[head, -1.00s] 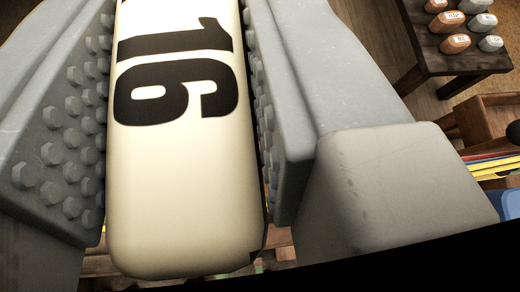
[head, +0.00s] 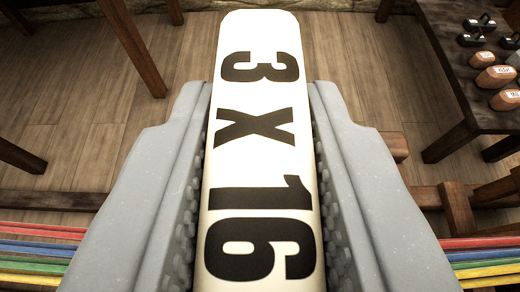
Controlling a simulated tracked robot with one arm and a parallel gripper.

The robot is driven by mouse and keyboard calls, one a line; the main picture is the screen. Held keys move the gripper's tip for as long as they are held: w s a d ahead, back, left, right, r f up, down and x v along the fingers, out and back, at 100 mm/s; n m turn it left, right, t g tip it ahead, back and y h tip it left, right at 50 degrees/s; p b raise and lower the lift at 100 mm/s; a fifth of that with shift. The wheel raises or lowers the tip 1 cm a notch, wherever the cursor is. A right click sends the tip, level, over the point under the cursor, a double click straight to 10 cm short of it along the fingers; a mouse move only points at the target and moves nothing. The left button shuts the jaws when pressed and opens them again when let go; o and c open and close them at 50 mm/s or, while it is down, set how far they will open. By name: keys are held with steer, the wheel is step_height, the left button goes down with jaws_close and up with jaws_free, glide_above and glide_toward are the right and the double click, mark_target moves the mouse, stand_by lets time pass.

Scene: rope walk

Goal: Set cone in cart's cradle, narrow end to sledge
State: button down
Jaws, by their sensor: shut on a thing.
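My gripper (head: 262,150) is shut on a long, pale cream piece (head: 258,90) with the black marking "3 X 16". The grey jaws with studded inner faces press on its left and right sides. The piece points away from me, and its rounded far end sticks out beyond the jaws. It looks narrower at the far end, but with the viewing angle I cannot tell whether it truly tapers or is the cone. Its near end is cut off by the bottom edge of the picture. I cannot make out the cart, its cradle or the sledge.
Red, blue, green and yellow strands (head: 40,250) run across at the lower left and also at the lower right (head: 480,258). A dark table (head: 450,85) at upper right holds labelled wooden blocks and dark pieces. A wooden rail (head: 60,198) crosses low. Floorboards (head: 60,100) lie clear at left.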

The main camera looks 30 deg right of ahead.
steer(key=c, duration=1.2)
jaws_free()
steer(key=shift+r, duration=0.1)
steer(key=v, duration=1.2)
